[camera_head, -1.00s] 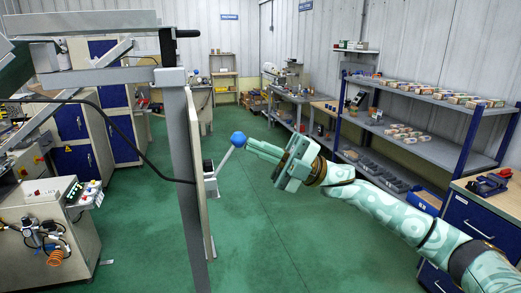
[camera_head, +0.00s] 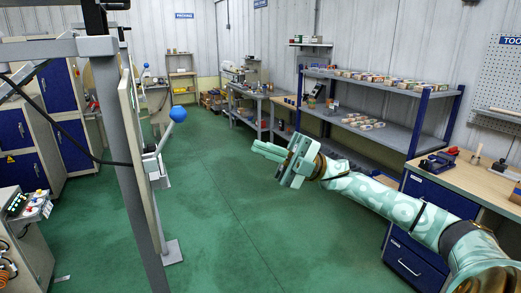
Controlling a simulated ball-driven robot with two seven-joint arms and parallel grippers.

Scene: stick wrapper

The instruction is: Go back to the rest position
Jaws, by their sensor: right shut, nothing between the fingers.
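My right arm comes in from the lower right. My right gripper (camera_head: 268,152) is shut and empty, held in the air over the green floor. It points left and is clearly apart from the blue ball knob (camera_head: 178,114). The knob tops a grey lever (camera_head: 166,136) on the side of a panel on a grey frame at left. My left gripper is not in view.
Shelves (camera_head: 385,94) with several small boxes line the right wall. A wooden-topped workbench (camera_head: 470,178) is at right. The green floor (camera_head: 225,220) between is clear.

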